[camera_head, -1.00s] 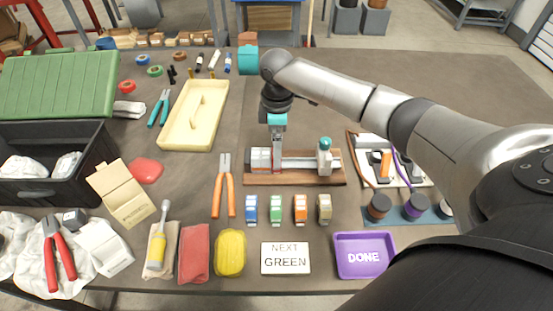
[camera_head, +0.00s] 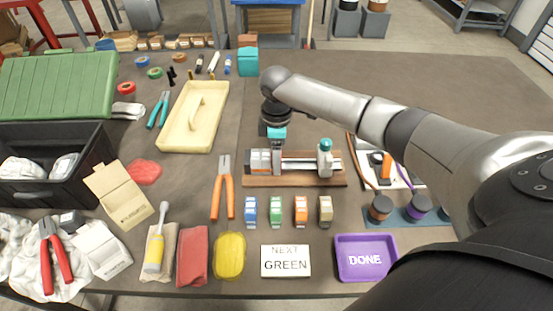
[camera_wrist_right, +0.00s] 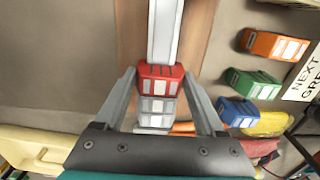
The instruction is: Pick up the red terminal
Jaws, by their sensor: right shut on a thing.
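The red terminal (camera_wrist_right: 160,71) sits on the metal rail at the end of a row of terminals, against grey ones (camera_wrist_right: 157,105). My right gripper (camera_wrist_right: 160,76) is shut on the red terminal, one finger on each side, in the wrist view. In the head view my right gripper (camera_head: 277,148) points down over the left part of the rail assembly (camera_head: 300,164) and hides most of the red terminal. My left gripper is not in view.
Blue (camera_head: 250,211), green (camera_head: 275,211), orange (camera_head: 301,211) and beige (camera_head: 325,210) terminals stand in front of the rail's wooden base (camera_head: 300,182). A "NEXT GREEN" card (camera_head: 286,260) and a purple DONE tray (camera_head: 340,270) lie nearer. Orange-handled pliers (camera_head: 215,200) lie left.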

